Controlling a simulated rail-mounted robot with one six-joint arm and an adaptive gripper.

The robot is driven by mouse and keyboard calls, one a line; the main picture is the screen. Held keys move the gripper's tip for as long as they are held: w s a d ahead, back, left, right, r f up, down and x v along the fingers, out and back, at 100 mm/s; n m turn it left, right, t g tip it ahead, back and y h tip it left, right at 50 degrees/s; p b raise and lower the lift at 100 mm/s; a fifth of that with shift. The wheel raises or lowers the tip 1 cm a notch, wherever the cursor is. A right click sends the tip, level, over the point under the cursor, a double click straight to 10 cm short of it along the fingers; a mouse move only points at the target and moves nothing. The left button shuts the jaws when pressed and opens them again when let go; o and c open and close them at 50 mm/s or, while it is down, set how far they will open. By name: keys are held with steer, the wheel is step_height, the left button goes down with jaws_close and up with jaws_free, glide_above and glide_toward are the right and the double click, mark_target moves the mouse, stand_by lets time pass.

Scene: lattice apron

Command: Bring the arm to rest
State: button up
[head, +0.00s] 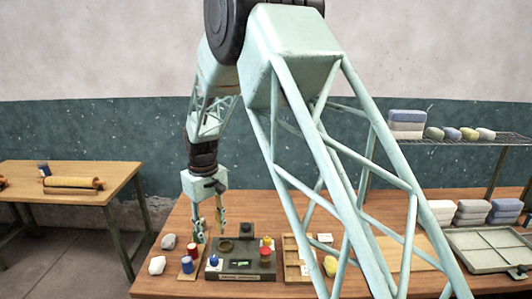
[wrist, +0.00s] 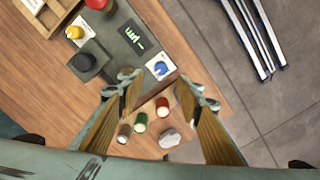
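My gripper (head: 208,226) hangs from my pale green lattice arm, pointing down, over the left front part of the wooden table (head: 170,225). In the wrist view its two fingers (wrist: 163,92) stand wide apart, with nothing between their tips. Below them are a red spool (wrist: 162,106), a green spool (wrist: 140,122) and a brown one (wrist: 124,133), close to a white lump (wrist: 169,138). The gripper appears to be above these things and not touching them.
A dark panel (head: 240,270) with a blue knob (head: 214,260) and a red knob (head: 265,253) lies right of the gripper. A wooden divided tray (head: 291,258) is beyond it. A side table (head: 110,180) stands left. Stacked blocks (head: 473,212) and a grey tray (head: 490,248) are at right.

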steer(key=s+d+r+m+t+b, duration=0.1)
steer(key=s+d+r+m+b, duration=0.1)
steer(key=s+d+r, duration=0.75)
steer(key=s+d+r+m+t+b, duration=0.15)
steer(key=s+d+r, duration=0.25)
steer(key=d+r, duration=1.1)
steer(key=s+d+r+m+b, duration=0.1)
steer(key=s+d+r+m, duration=0.15)
steer(key=s+d, duration=1.1)
steer(key=s+d+f+m+b, duration=0.1)
steer(key=s+d+f, duration=0.1)
steer(key=s, duration=0.7)
steer(key=s+d+f+m+t+b, duration=0.1)
steer(key=s+d, duration=0.3)
steer(key=s, duration=0.5)
steer(key=shift+s+f+m, duration=0.35)
steer(key=shift+f+m, duration=0.15)
steer(key=shift+m, duration=0.2)
steer(key=shift+d+f+t, duration=0.1)
steer(key=shift+t, duration=0.15)
step_height(320, 180, down, 13)
steer(key=b, duration=1.3)
